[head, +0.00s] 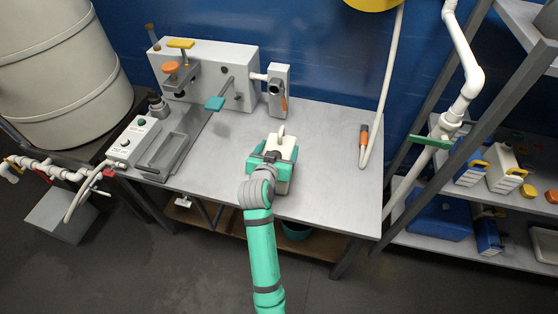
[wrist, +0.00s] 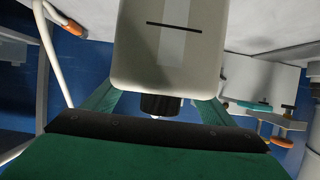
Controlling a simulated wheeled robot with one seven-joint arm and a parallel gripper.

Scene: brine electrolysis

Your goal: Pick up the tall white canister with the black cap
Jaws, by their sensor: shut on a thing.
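The tall white canister (head: 286,146) is at the middle of the grey workbench (head: 330,170) in the head view. In the wrist view the canister (wrist: 170,50) fills the upper middle, with a dark slot-like line on its pale face. Its black cap (wrist: 160,105) points toward my palm. My gripper (head: 270,160) is shut on the canister, with a green finger on either side of it; both fingers also show in the wrist view (wrist: 155,103). My gripper and wrist hide part of the canister in the head view. I cannot tell whether its base touches the bench.
A grey machine (head: 215,75) with coloured knobs stands at the back left of the bench. A white hose (head: 385,95) with an orange-and-dark end hangs at the right. A shelf rack (head: 430,245) with several containers stands farther right.

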